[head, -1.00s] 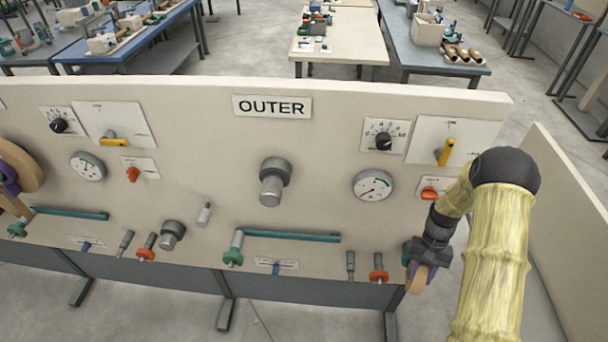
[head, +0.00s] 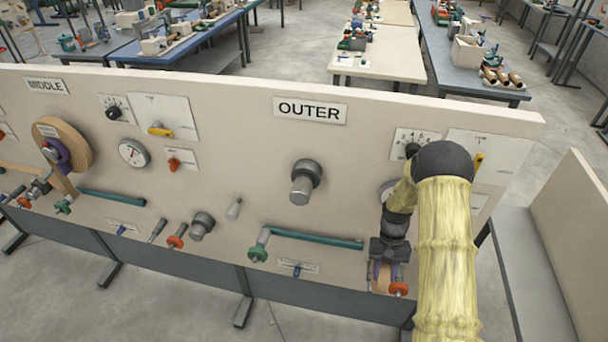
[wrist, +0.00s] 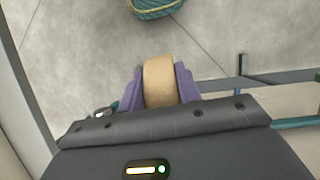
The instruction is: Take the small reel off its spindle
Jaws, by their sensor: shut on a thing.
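My gripper (head: 383,277) is shut on the small tan reel (wrist: 160,80); its purple fingers press on both sides of it in the wrist view. In the head view it is in front of the lower right of the OUTER panel, and only a sliver of the reel shows between the fingers. A spindle with an orange-red collar (head: 398,289) is right beside the fingers. The wrist view shows no rod through the reel, but its far side is hidden. I cannot tell whether reel and spindle touch.
A teal bar with a green knob (head: 305,238) juts out left of my gripper. A grey round boss (head: 304,181) stands above it. A large reel (head: 75,145) hangs at the MIDDLE station. A side panel (head: 575,215) stands at the right. A green woven thing (wrist: 155,8) is on the floor.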

